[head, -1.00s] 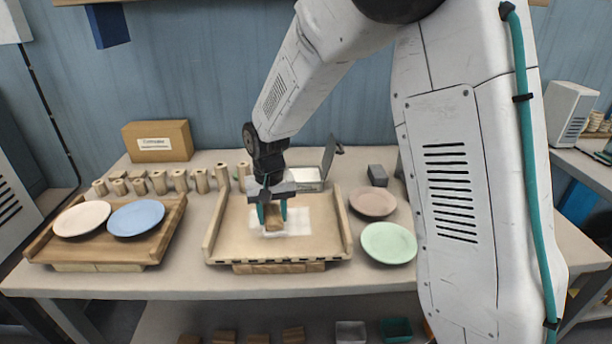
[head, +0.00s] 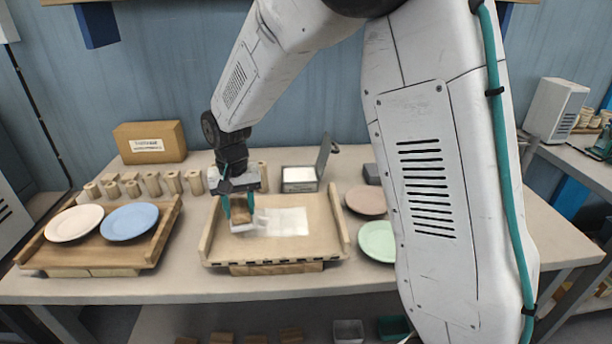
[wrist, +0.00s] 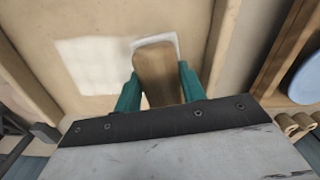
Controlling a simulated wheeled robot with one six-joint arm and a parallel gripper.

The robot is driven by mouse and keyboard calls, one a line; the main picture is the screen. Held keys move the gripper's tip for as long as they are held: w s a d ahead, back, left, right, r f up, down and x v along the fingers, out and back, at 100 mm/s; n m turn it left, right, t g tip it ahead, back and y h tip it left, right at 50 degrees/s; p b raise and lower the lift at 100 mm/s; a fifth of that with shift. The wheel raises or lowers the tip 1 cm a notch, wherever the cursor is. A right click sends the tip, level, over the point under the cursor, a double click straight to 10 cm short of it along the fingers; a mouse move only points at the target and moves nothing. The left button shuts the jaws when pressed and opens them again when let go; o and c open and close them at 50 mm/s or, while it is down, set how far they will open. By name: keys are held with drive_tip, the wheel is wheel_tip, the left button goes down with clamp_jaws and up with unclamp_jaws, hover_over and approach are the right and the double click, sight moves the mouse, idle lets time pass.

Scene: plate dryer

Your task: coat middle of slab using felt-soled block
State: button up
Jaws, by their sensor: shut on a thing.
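The slab (head: 315,228) is a tan board with raised wooden side rails, at the middle of the bench in the head view. A white coated patch (head: 288,221) lies across its middle; it also shows in the wrist view (wrist: 92,62). My gripper (head: 238,207) is shut on the brown wooden block (head: 241,215), its teal fingers on either side. The block is over the left part of the slab, at the left end of the patch. In the wrist view the block (wrist: 157,72) shows a white sole edge. I cannot tell whether the sole touches the slab.
An open-lidded metal box (head: 299,180) with white contents stands behind the slab. A wooden rack (head: 95,254) with a white plate (head: 74,223) and blue plate (head: 129,221) is at left. Pink (head: 368,200) and green plates (head: 377,241) lie at right. Several wooden pegs (head: 152,184) line the back.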

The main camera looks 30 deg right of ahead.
sight(239, 205)
drive_tip(key=shift+r, duration=2.6)
